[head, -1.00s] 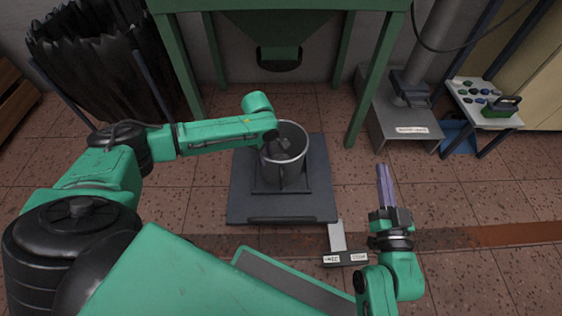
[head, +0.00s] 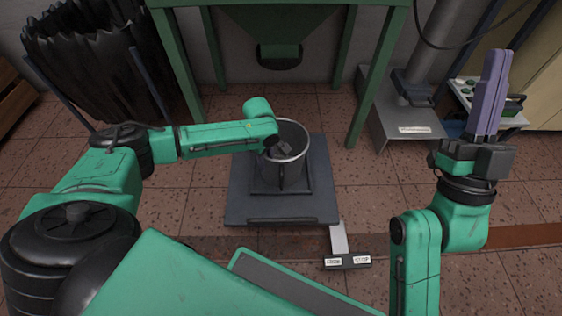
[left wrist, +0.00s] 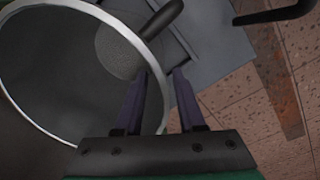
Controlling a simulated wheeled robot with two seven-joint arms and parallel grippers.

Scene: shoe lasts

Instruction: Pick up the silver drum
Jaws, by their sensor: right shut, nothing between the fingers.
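The silver drum (head: 291,160), an open metal cylinder with a bright rim, stands upright on a dark square platform (head: 240,205). In the left wrist view the drum (left wrist: 40,122) fills the left side. My left gripper (left wrist: 163,74) is open at its rim, one finger over the drum's mouth and the other outside, with the rim between them. Whether they touch the wall I cannot tell. In the head view my left arm mostly hides this gripper. My right gripper (head: 495,54) is shut and empty, pointing up at the right, well away from the drum.
A green hopper stand (head: 378,80) rises behind the drum. A grey metal unit (head: 400,125) and a small table (head: 513,122) stand at the back right. A labelled pedal (head: 347,262) lies in front of the platform. A black bag (head: 95,75) is at the back left.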

